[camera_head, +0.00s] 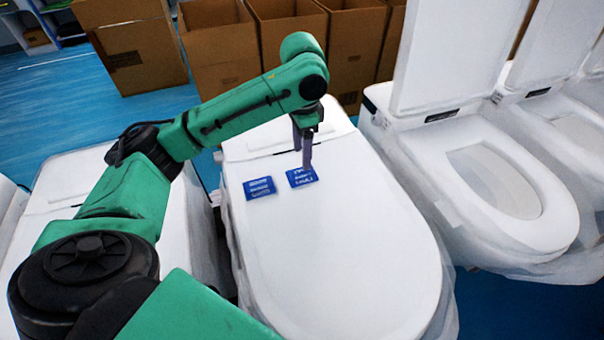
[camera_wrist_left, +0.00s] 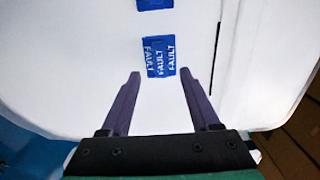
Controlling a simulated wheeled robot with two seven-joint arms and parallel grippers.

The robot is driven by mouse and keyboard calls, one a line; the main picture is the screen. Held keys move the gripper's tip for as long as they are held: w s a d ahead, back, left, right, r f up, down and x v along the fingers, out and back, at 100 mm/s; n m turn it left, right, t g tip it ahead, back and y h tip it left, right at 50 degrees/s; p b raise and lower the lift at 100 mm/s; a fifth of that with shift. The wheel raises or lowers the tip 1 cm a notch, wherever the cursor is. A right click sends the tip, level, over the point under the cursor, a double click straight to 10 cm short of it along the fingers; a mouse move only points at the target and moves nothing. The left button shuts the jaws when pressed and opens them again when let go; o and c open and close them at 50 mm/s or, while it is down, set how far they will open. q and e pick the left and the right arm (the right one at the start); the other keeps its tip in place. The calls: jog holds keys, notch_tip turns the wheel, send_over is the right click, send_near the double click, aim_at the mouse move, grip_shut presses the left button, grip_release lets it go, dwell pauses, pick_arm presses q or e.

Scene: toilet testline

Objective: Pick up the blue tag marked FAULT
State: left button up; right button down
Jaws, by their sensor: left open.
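A blue tag with white FAULT lettering (camera_wrist_left: 160,58) lies on the white closed toilet lid, just ahead of the fingertips in the left wrist view. Its lettering repeats, and it may be overlapping tags. In the head view this blue tag (camera_head: 301,177) is right under my left gripper. A second blue tag (camera_head: 260,188) lies flat to its left; part of it shows at the top of the left wrist view (camera_wrist_left: 155,4). My left gripper (camera_head: 303,158) is open, pointing down, with nothing between its fingers (camera_wrist_left: 160,76). My right gripper is not in view.
The toilet lid (camera_head: 340,260) is otherwise bare. Toilets with raised lids (camera_head: 490,180) stand to the right, and another white unit stands to the left. Cardboard boxes (camera_head: 220,45) line the back. The floor is blue.

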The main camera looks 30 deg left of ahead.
aim_at(302, 171)
pick_arm(q)
notch_tip(302, 171, down, 5)
jog(key=shift+f+p, duration=0.2)
jog(key=shift+p, duration=0.8)
jog(key=shift+s+f, duration=0.1)
jog(key=shift+c, duration=1.2)
jog(key=shift+f, duration=0.1)
grip_shut()
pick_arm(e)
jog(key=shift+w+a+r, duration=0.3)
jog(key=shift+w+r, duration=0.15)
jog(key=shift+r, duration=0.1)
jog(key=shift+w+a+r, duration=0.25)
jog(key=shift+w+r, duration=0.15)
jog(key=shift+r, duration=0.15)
